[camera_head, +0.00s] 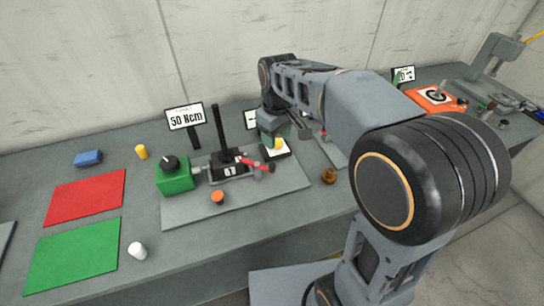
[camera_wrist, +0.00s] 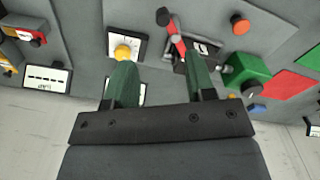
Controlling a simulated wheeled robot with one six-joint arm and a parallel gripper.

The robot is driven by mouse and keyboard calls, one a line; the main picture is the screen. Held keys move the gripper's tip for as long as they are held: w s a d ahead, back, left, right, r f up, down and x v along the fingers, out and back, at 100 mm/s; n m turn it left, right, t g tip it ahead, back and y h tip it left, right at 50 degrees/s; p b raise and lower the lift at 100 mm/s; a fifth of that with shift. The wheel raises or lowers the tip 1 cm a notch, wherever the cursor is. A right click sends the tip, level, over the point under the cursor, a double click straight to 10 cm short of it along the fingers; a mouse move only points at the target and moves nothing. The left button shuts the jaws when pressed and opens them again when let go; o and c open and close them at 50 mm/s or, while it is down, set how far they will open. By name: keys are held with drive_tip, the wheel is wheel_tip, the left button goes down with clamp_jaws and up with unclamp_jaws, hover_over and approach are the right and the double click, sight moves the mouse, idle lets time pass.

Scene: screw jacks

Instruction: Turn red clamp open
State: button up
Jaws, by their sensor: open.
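The red clamp (camera_head: 256,164) is a red lever with a dark end, on a black upright fixture (camera_head: 226,160) beside a green block (camera_head: 174,176). In the wrist view the red clamp (camera_wrist: 177,38) lies beyond the fingertips, nearer the right finger, with its dark end pointing up and left. My gripper (camera_wrist: 161,72) has two green fingers spread apart with nothing between them. In the head view my gripper is partly hidden by my own arm, up and right of the clamp and apart from it.
A yellow knob on a white plate (camera_wrist: 139,46) lies close to the left finger. An orange knob (camera_head: 217,197) sits in front of the fixture. A "50 Ncm" sign (camera_head: 186,117) stands behind. Red (camera_head: 86,197) and green (camera_head: 74,258) mats lie at left.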

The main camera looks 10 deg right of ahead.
sight(272, 165)
drive_tip(key=shift+n, duration=0.4)
drive_tip(key=f, duration=0.4)
drive_tip(key=f+p, duration=0.1)
drive_tip(key=f, duration=0.4)
drive_tip(key=w+a+f, duration=0.1)
drive_tip(key=f, duration=0.3)
drive_tip(key=shift+f, duration=0.25)
drive_tip(key=c, duration=0.9)
